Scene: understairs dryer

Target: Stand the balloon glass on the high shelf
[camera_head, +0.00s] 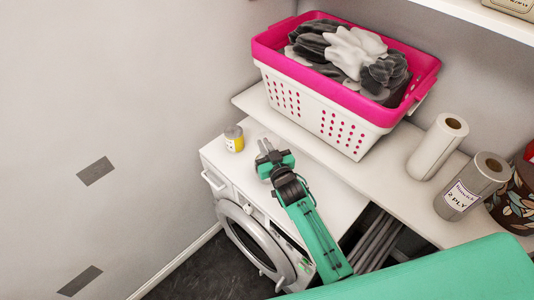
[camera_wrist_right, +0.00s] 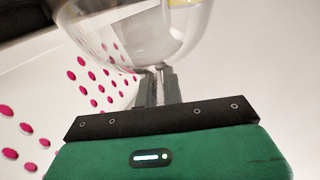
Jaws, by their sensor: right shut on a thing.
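The balloon glass (camera_wrist_right: 120,40) is clear, and its rounded bowl fills the top of the right wrist view. My right gripper (camera_wrist_right: 156,78) is shut on it just below the bowl, seemingly at the stem. The glass's foot is hidden. In the head view my right gripper (camera_head: 265,147) is over the white dryer top, and the clear glass cannot be made out there. The high shelf (camera_head: 485,16) shows only as a white edge at the top right. My left gripper is not in view.
A pink and white laundry basket (camera_head: 310,100) with clothes stands on the white counter (camera_head: 385,183) behind the dryer (camera_head: 325,190). A yellow-labelled can (camera_head: 234,139) is beside my right gripper. Paper rolls (camera_head: 436,148) stand right.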

